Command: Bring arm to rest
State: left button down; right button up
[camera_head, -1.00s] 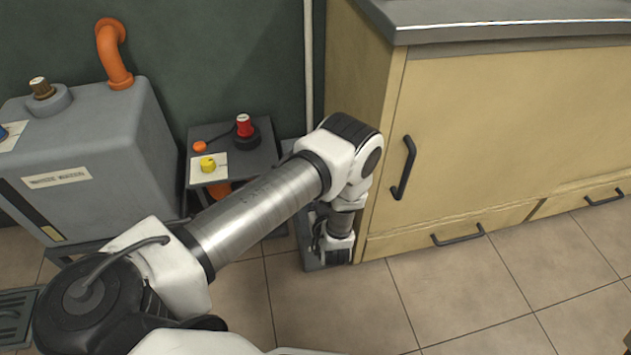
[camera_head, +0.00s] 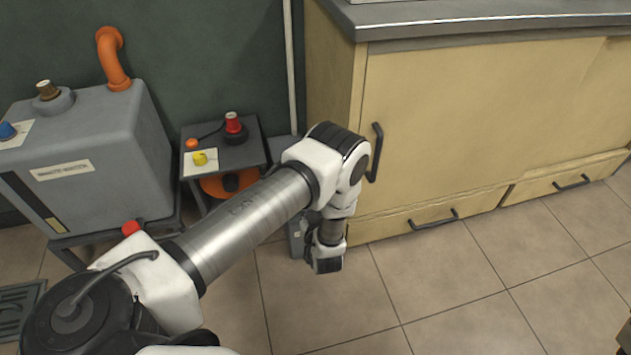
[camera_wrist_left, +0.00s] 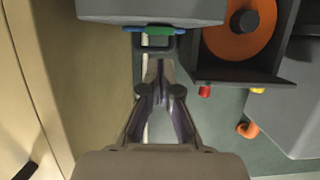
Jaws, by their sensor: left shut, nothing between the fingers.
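My left arm reaches from the lower left across the head view, and its wrist bends down beside the cream cabinet. In the head view the left gripper's fingers are not clearly visible beyond the wrist. In the left wrist view the left gripper (camera_wrist_left: 160,72) is shut, its fingertips together with nothing between them. Its tips point toward a dark handle-like loop (camera_wrist_left: 165,45) under a grey block with a blue and green strip (camera_wrist_left: 158,30); I cannot tell whether they touch. My right gripper is in neither current view.
The cream cabinet (camera_head: 460,130) with dark handles stands right of my wrist. A small grey stand (camera_head: 235,155) with red and yellow knobs and a large grey tank (camera_head: 80,135) with an orange pipe (camera_head: 112,60) stand left. Tiled floor (camera_head: 430,285) in front is clear.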

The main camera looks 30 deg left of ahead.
pick_arm(q)
jog(key=r, duration=0.2)
jog(key=w+a+r, duration=0.1)
jog(key=shift+a+r, duration=0.1)
jog(key=s+d+f+m+g+h, duration=0.1)
jog(key=s+d+m+g+h, duration=0.25)
jog(key=s, duration=0.65)
jog(key=s+d+m+g+h, duration=0.2)
jog(key=s+d+h, duration=0.15)
jog(key=s, duration=0.55)
jog(key=s+d+f+m+g+h, duration=0.1)
jog(key=s+d+m+g+h, duration=0.3)
jog(key=s, duration=0.6)
notch_tip(320, 180, up, 36)
jog(key=s+d+p, duration=0.1)
jog(key=p, duration=3.5)
jog(key=shift+s+d, duration=0.15)
jog(key=shift+d, duration=0.1)
